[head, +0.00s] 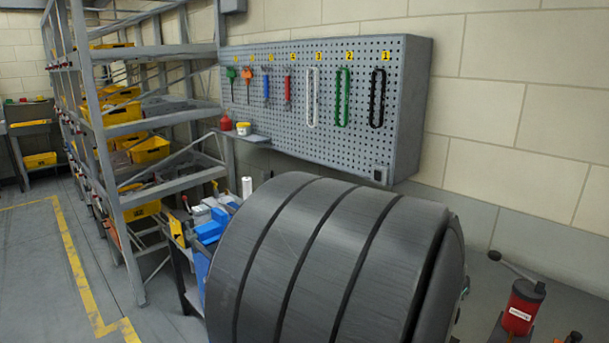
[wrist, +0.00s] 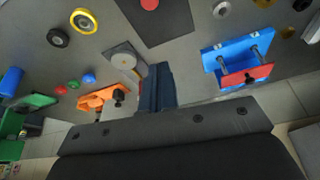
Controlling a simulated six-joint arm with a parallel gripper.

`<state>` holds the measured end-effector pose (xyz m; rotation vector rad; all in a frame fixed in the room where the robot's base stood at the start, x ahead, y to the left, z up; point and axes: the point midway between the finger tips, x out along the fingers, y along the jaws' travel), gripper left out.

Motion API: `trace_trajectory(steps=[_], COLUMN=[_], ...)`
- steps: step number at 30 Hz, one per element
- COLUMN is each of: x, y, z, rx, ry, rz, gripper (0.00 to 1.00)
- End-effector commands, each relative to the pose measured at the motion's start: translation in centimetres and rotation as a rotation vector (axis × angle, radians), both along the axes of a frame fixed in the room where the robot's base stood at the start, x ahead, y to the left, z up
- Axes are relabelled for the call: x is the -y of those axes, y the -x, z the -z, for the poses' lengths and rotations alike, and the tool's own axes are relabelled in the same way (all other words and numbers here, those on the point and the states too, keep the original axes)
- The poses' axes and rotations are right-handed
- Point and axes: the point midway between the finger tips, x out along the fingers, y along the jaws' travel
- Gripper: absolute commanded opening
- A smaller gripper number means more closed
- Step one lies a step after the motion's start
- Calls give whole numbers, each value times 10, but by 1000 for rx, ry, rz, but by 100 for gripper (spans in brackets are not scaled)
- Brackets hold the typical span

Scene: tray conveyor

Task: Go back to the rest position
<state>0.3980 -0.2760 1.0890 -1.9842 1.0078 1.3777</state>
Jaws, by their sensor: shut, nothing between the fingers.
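My gripper (wrist: 158,72) shows in the wrist view, with its dark fingers together and nothing between them. It is over a grey work surface (wrist: 185,62); I cannot tell its exact height. The fingers are near a round pale piece on a dark square plate (wrist: 113,50). In the head view my gripper is not visible. A large dark banded cylinder, which looks like my own arm link, fills the lower middle there and hides what lies behind it.
In the wrist view, a blue fixture with a red part (wrist: 236,60) is right of the fingers and an orange piece (wrist: 98,98) left.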

Motion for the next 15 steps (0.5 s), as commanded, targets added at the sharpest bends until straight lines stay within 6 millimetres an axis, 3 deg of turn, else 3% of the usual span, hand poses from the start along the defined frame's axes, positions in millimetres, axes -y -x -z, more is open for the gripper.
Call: trace_trajectory(steps=[15], x=[27], y=[-19], z=[92], rx=[-4], ry=[-2], rz=[1], gripper=[0])
